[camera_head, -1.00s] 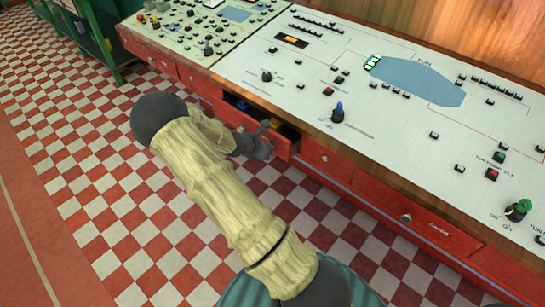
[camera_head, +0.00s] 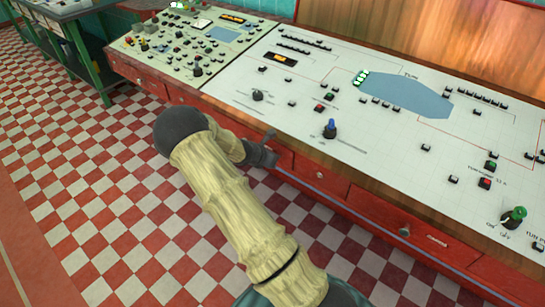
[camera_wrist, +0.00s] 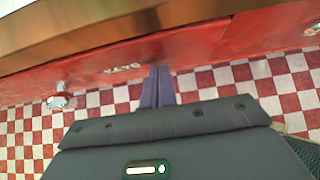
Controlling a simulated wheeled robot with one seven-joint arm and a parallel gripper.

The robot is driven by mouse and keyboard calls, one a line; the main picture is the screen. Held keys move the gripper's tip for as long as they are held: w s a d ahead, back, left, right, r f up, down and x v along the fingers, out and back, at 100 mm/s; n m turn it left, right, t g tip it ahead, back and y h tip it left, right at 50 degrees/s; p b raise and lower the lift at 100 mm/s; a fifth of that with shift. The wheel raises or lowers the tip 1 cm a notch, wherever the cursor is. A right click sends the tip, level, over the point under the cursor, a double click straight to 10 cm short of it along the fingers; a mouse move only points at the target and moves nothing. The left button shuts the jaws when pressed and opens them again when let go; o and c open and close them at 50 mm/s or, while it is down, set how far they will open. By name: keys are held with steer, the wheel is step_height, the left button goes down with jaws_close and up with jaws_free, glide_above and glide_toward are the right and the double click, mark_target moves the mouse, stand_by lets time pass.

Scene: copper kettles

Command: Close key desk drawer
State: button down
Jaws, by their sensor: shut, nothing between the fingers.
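The red desk (camera_head: 340,188) has a row of drawers along its front. The drawer front (camera_head: 283,158) at my gripper looks about flush with the desk, and its inside is no longer visible. My gripper (camera_head: 268,152) is shut and empty, with its fingertips at this front. In the wrist view, the closed fingers (camera_wrist: 158,85) point at the red drawer front (camera_wrist: 185,45), touching or very close. A pale upside-down label beside them is too blurred to read surely. My arm hides part of the desk's left front.
The white control panel (camera_head: 330,90) with knobs and buttons tops the desk. A second panel (camera_head: 195,42) adjoins at left. A small round knob (camera_head: 404,231) sits on a drawer further right. The checkered floor (camera_head: 90,180) in front is clear.

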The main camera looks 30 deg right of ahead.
steer(key=shift+w+d+r, duration=0.15)
steer(key=shift+d+r, duration=0.1)
steer(key=shift+d, duration=0.1)
steer(key=s+a+r+p, duration=0.1)
steer(key=s+a+r, duration=0.4)
steer(key=a, duration=0.6)
steer(key=shift+r, duration=0.65)
